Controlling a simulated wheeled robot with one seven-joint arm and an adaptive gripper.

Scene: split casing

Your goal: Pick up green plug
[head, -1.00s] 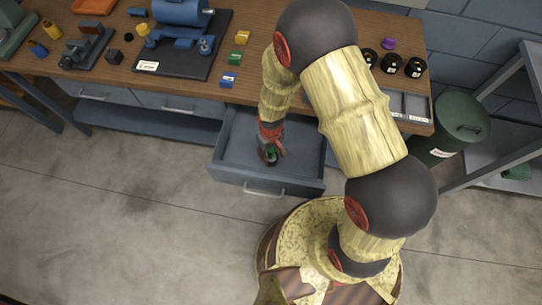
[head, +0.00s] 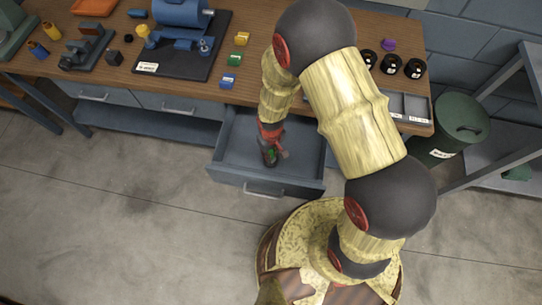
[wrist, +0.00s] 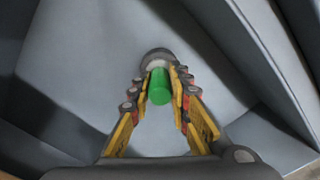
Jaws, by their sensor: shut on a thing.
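The green plug (wrist: 159,88) is a green cylinder with a pale and dark grey round end beyond it in the wrist view. It lies between the fingertips of my gripper (wrist: 157,93), which is shut on it. In the head view my gripper (head: 270,156) points down inside the open drawer (head: 231,179), and only a small bit of green shows there. I cannot tell whether the plug touches the drawer floor.
The workbench (head: 262,70) above holds a blue machine (head: 182,12), small coloured blocks and several black round pieces. A green bin (head: 462,118) stands at the right.

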